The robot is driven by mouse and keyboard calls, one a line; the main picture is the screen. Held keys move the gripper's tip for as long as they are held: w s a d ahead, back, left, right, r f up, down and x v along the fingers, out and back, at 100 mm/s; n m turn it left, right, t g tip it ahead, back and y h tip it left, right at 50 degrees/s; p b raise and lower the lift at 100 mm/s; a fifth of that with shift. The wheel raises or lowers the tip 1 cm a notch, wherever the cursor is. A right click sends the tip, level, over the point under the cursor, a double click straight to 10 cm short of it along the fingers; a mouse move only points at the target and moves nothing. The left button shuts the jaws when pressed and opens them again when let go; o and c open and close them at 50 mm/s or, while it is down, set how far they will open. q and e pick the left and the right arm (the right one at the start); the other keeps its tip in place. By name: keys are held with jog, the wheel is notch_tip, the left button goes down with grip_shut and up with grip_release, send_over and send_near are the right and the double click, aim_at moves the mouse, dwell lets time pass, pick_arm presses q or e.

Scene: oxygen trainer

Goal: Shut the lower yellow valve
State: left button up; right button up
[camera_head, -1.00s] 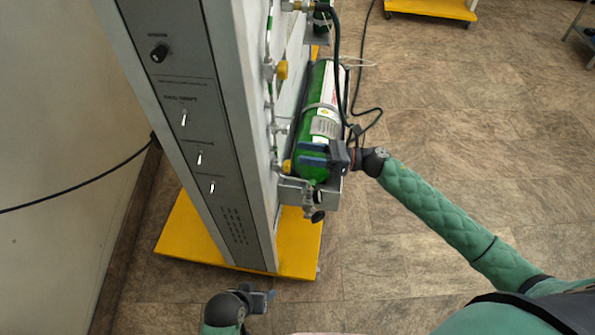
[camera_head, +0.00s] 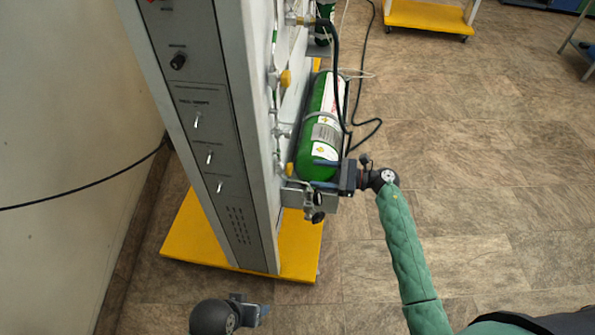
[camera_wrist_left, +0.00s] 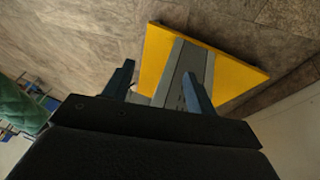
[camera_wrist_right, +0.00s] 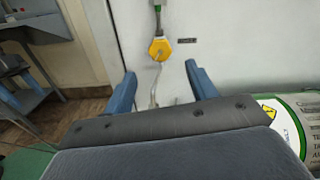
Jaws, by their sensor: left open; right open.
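The lower yellow valve (camera_head: 289,169) is a small yellow knob on the side of the grey trainer panel, beside the lower end of the green cylinder. The upper yellow valve (camera_head: 285,79) is farther up the same side. My right gripper (camera_head: 318,172) is open, just right of the lower valve and apart from it, fingers pointing at the panel. In the right wrist view a yellow valve (camera_wrist_right: 159,48) lies ahead, between and beyond the open fingers (camera_wrist_right: 160,75). My left gripper (camera_head: 263,311) is open and empty in front of the yellow base; its fingers also show in the left wrist view (camera_wrist_left: 158,75).
The green cylinder (camera_head: 320,125) lies close beside my right gripper. Metal fittings (camera_head: 314,207) stick out below it, and a black hose (camera_head: 337,75) runs along the cylinder. The yellow base (camera_head: 300,250) spreads around the panel's foot. Floor to the right is open.

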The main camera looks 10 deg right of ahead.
aim_at(289, 169)
pick_arm(q)
jog(key=shift+g+y, duration=0.4)
jog(key=shift+y, duration=0.1)
jog(key=a+r+p, duration=0.2)
jog(key=a+r, duration=0.1)
jog(key=shift+s, duration=0.4)
pick_arm(e)
jog(key=x, duration=0.7)
jog(key=shift+a, duration=0.15)
pick_arm(q)
jog(key=shift+d, duration=0.1)
